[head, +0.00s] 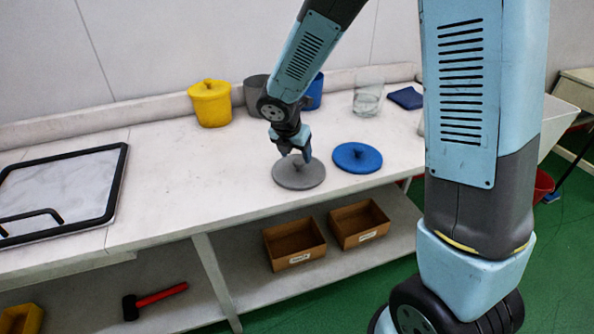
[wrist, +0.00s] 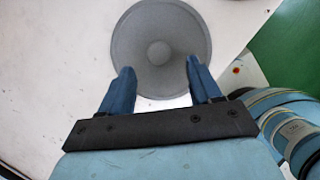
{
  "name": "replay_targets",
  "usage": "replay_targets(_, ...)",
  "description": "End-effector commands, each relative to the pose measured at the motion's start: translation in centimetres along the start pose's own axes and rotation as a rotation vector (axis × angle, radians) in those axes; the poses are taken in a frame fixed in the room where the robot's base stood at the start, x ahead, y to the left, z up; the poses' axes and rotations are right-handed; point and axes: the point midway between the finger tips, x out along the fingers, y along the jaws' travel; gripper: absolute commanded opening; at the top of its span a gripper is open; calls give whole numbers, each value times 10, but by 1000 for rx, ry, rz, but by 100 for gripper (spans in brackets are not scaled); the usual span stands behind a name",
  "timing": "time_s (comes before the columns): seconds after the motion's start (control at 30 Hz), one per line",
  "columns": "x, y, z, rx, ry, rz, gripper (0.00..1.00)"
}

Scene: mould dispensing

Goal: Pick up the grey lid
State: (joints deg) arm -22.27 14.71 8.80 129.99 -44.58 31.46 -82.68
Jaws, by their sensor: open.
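The grey lid (head: 299,174) is a flat round disc with a small knob in its middle. It lies flat on the white worktop near the front edge. My gripper (head: 295,152) is above it in the head view, pointing down, open and empty. In the wrist view the lid (wrist: 161,48) is ahead of my gripper (wrist: 160,82), and the knob shows between and just beyond the two blue fingers. The gap in height between fingers and knob is hard to tell.
A blue lid (head: 357,157) lies just right of the grey lid. Behind stand a yellow lidded pot (head: 210,103), a grey pot (head: 254,93), a blue pot (head: 314,92) and a clear beaker (head: 368,97). A black-framed tray (head: 115,195) is at left.

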Motion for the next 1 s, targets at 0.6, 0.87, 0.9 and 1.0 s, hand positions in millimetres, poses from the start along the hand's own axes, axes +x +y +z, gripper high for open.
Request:
replay_targets(0.6,53,2,-1,0,0,2,63)
replay_targets(0.87,53,2,-1,0,0,2,58)
replay_targets(0.9,53,2,-1,0,0,2,55)
replay_targets(1.0,53,2,-1,0,0,2,45)
